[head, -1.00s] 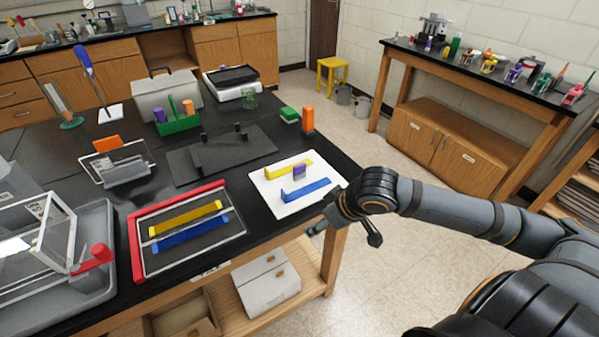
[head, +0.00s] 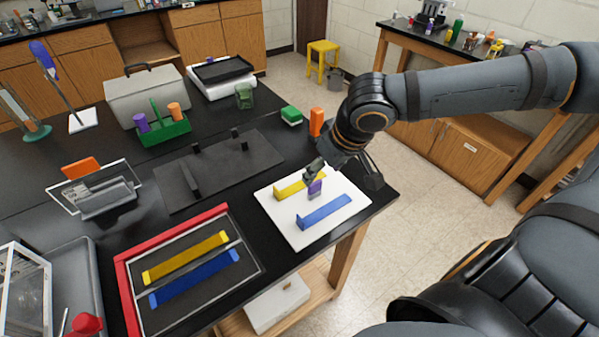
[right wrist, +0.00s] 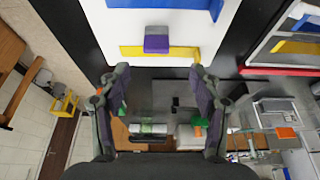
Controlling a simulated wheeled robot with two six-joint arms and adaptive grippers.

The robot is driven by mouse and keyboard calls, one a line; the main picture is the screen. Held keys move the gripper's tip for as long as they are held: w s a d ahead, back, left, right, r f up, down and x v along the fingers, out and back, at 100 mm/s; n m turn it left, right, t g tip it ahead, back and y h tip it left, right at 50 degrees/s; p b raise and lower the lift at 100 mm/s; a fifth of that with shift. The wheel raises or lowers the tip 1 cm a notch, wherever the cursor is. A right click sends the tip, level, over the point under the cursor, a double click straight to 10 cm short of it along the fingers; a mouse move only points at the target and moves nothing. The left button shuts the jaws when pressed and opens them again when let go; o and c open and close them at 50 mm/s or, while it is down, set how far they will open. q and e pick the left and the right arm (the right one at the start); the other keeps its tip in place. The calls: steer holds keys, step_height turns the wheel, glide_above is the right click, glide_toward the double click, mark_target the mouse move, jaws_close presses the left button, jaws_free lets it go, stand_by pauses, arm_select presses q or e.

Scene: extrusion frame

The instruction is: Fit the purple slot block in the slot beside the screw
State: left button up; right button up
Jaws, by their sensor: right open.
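The purple slot block (head: 315,188) stands on a white board (head: 298,236) at the table's right edge, between a yellow bar (head: 291,187) and a blue bar (head: 325,212). In the right wrist view the block (right wrist: 157,41) lies ahead of the fingertips, roughly midway between them and not touched. My right gripper (head: 342,176) is open and empty, above the board's far right side; it also shows in the right wrist view (right wrist: 160,70). I cannot make out the screw or the slot beside it. My left gripper is out of view.
A red-edged tray (head: 122,262) with yellow and blue bars lies left of the board. A dark plate with upright posts (head: 222,172) lies behind. An orange cylinder (head: 316,122) and a green block (head: 291,115) stand near my right arm. A green caddy (head: 166,133) stands farther back.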

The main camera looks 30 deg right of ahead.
mark_target(316, 184)
steer(key=b+x, duration=0.1)
steer(key=x, duration=0.3)
steer(key=shift+f, duration=0.45)
steer(key=x, duration=0.1)
steer(key=b+x, duration=0.1)
steer(key=x, duration=0.3)
steer(key=shift+d, duration=0.3)
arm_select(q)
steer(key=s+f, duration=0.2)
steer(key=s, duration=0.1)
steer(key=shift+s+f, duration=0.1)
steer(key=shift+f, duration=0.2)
arm_select(e)
steer(key=shift+s, duration=0.1)
